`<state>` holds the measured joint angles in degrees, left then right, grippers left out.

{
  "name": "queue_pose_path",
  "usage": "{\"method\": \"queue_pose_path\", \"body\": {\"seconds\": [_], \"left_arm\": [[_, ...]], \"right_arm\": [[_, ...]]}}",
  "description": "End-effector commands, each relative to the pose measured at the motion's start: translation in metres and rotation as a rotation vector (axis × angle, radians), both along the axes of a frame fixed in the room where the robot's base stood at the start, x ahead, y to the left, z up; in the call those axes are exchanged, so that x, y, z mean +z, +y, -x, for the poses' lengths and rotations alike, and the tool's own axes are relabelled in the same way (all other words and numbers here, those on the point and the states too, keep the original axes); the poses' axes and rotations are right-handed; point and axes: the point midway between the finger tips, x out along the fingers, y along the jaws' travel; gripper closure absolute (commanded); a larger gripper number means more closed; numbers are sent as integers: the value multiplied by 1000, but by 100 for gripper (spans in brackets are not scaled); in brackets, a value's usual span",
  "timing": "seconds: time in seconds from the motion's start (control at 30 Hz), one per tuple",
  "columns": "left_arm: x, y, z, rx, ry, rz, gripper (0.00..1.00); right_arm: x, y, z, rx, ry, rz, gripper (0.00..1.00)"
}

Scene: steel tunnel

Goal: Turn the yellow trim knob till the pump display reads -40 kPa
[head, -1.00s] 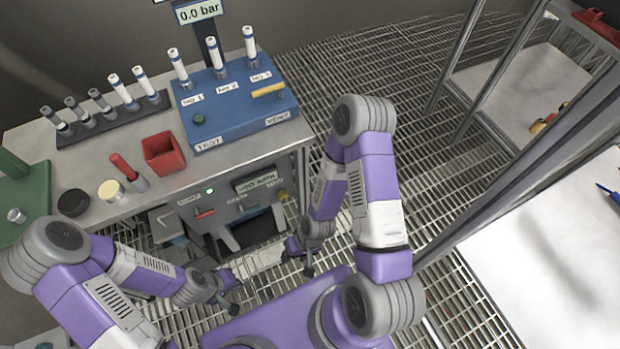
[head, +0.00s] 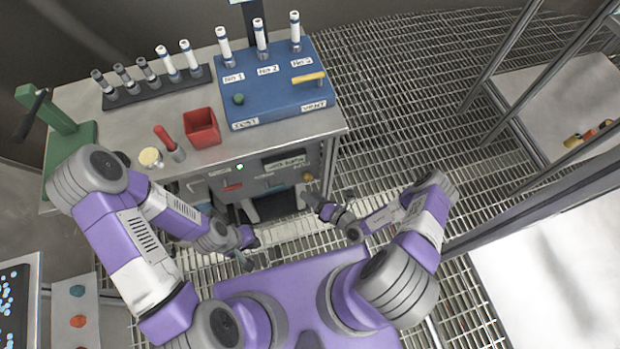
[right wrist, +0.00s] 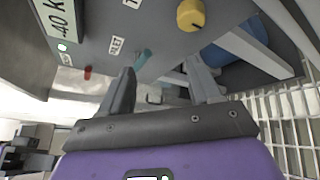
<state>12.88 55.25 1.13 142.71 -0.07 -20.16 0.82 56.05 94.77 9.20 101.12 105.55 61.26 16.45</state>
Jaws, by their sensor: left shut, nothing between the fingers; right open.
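The pump is a grey box under the bench. Its yellow trim knob (head: 308,177) is at the right of the front panel, beside the display (head: 284,162), whose small text I cannot read in the head view. In the right wrist view the yellow knob (right wrist: 190,14) is at the top, and the display (right wrist: 57,14) is cut off, showing "40 K". My right gripper (head: 312,204) is open and empty in front of the panel; its spread fingers (right wrist: 160,72) are apart from the knob.
On the bench (head: 230,150) stand a blue test block (head: 262,100) with several tubes, a tube rack (head: 125,100), a red bin (head: 201,128) and a green stand (head: 70,140). A red control (right wrist: 88,72) and teal control (right wrist: 143,58) sit on the panel. Metal grating (head: 400,120) is open at right.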

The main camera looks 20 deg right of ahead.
Motion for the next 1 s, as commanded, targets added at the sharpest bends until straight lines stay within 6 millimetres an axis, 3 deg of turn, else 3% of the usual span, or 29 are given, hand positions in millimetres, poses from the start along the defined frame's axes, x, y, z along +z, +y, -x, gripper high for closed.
{"method": "queue_pose_path", "body": {"seconds": [0.1, 0.2, 0.63, 1.0], "left_arm": [[3, 0, 0, 0, 0, 0, 100], [1, 0, 0, 0, 0, 0, 100], [-21, 0, 0, 0, 0, 0, 100], [-23, 0, 0, 0, 0, 0, 100]], "right_arm": [[-10, -29, -9, -171, 20, -32, 37], [-15, -37, -15, -223, 25, -42, 37], [-29, -17, -70, -226, 24, -41, 37], [-30, -13, -80, -225, 25, -41, 37]]}}
